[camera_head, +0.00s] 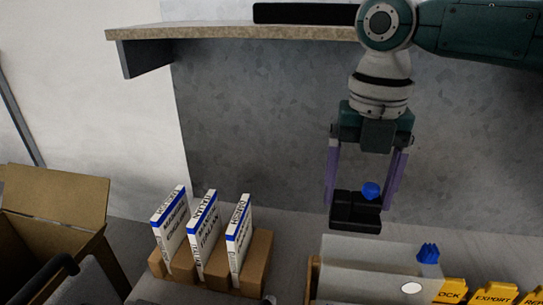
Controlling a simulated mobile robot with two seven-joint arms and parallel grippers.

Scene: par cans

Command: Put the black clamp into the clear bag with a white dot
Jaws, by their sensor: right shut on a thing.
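My right gripper (367,195) points down and is shut on the black clamp (355,210), a dark blocky piece with a blue knob (371,190). The clamp hangs between the two purple fingers, above the clear bag and apart from it. The clear bag (350,270) is a pale, see-through box shape with a white dot (410,288) low on its front right. A blue ridged piece (428,253) shows at the bag's right end; I cannot tell whether it is inside. My left gripper is not in view.
Yellow labelled pieces (495,294) stand right of the bag. White boxes with blue bands (204,232) stand in a brown holder (258,262) to the left. An open cardboard box (60,192) is at far left. A shelf (230,32) holding a black item (305,13) is above.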

